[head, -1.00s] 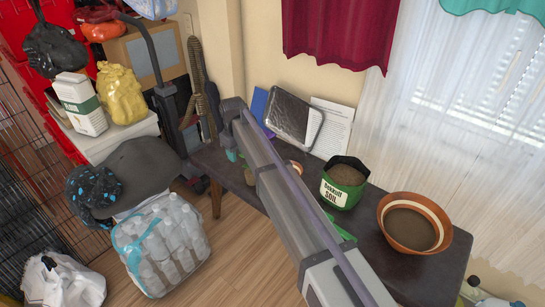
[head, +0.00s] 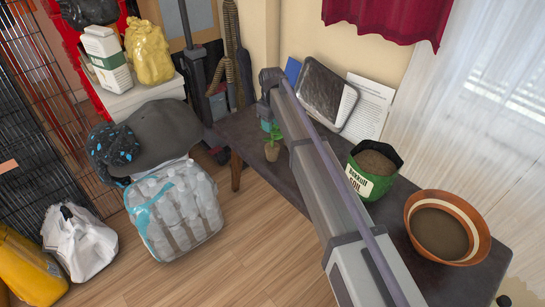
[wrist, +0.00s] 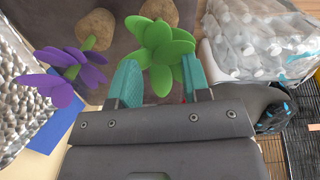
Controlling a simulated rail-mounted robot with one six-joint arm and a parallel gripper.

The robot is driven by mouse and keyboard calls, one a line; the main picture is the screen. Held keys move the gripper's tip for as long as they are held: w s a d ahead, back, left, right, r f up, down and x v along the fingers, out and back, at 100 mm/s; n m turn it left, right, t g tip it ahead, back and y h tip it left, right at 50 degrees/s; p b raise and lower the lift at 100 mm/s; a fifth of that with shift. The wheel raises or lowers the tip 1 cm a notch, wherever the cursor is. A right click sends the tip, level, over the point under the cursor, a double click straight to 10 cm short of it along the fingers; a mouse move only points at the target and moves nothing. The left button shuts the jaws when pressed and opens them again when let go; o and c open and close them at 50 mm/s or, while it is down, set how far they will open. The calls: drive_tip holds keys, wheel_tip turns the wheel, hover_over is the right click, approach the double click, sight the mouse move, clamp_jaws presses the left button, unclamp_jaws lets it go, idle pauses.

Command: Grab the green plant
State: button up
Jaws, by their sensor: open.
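My gripper (wrist: 161,66) is open, with teal fingers on the left and right of the nearest leaves. I cannot tell whether they touch the leaves. In the head view my gripper (head: 267,125) is right by the plant, partly hidden by my arm.
A green soil bag (head: 374,172) and a terracotta bowl (head: 447,228) stand on the table's right part. A bottle pack (head: 178,212) stands on the floor at left.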

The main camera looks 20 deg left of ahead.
drive_tip(key=b, duration=0.5)
hover_over(272, 146)
drive_tip(key=f, duration=0.5)
drive_tip(key=shift+w+f, duration=0.15)
drive_tip(key=shift+w, duration=0.15)
drive_tip(key=shift+r+p, duration=0.25)
drive_tip(key=shift+p, duration=0.25)
drive_tip(key=shift+c, duration=0.2)
clamp_jaws()
